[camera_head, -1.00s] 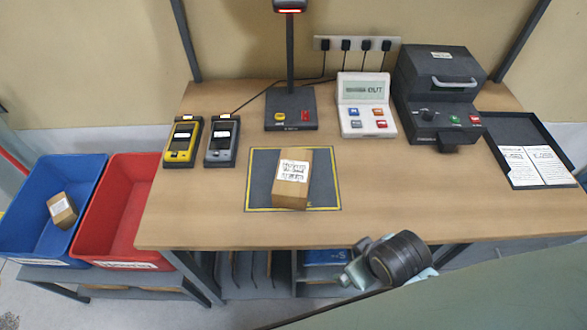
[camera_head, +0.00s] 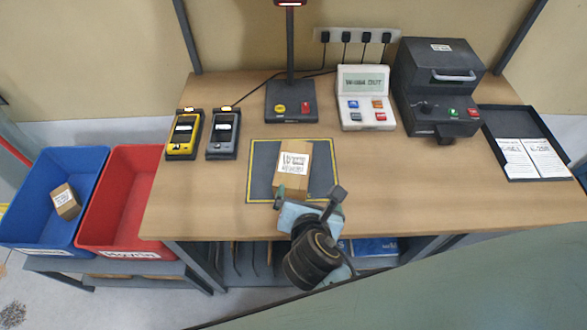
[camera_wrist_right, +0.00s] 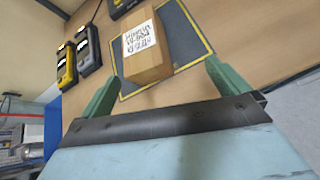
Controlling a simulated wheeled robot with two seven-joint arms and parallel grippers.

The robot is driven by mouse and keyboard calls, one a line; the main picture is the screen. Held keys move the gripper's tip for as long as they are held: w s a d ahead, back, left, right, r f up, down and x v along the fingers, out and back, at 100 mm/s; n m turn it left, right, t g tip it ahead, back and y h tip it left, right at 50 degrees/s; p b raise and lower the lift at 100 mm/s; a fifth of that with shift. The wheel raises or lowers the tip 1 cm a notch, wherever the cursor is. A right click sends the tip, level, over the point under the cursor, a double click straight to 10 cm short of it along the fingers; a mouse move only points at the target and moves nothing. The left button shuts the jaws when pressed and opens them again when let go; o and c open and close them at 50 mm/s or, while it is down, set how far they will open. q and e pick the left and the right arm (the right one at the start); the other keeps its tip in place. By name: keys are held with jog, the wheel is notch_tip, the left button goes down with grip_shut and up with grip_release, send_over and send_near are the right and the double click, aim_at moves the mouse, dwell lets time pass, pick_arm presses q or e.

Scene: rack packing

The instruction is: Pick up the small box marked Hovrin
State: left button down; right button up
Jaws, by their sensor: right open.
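A small brown cardboard box (camera_head: 292,172) with a white printed label stands on the dark, yellow-edged mat (camera_head: 262,159) on the table. Its label is too blurred to read surely. My right gripper (camera_head: 309,200) is open just in front of this box, over the table's front side. In the right wrist view the box (camera_wrist_right: 147,58) shows beyond and between the two green fingers (camera_wrist_right: 161,77), and they do not hold it. A second small labelled box (camera_head: 65,203) lies in the blue bin; its label is not readable. My left gripper is not in view.
A blue bin (camera_head: 91,168) and a red bin (camera_head: 124,168) stand left of the table. Two handheld devices (camera_head: 184,136), a scanner stand (camera_head: 290,60), a display unit (camera_head: 364,105), a dark machine (camera_head: 433,95) and a black tray (camera_head: 491,117) surround the mat.

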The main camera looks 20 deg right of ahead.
jog(key=w+a+n+t, duration=0.1)
jog(key=a+n, duration=0.1)
jog(key=n, duration=0.1)
send_near(294, 165)
jog(key=shift+w+d+f+n+b, duration=0.2)
jog(key=shift+w+d+f, duration=0.1)
jog(key=shift+w+f, duration=0.25)
jog(key=shift+w+d+f+n+b, duration=0.15)
jog(key=shift+w+d+f, duration=0.1)
jog(key=shift+w+f, duration=0.25)
jog(key=shift+w+a+r+b+x, duration=0.1)
jog(key=shift+x, duration=0.9)
jog(key=shift+w+a+r+b+x, duration=0.1)
jog(key=shift+x, duration=0.9)
jog(key=shift+w+r+b+x, duration=0.1)
jog(key=shift+x, duration=0.9)
jog(key=shift+s, duration=0.1)
jog(key=shift+c, duration=0.3)
jog(key=c, duration=1)
jog(key=shift+r, duration=0.15)
jog(key=shift+c, duration=0.7)
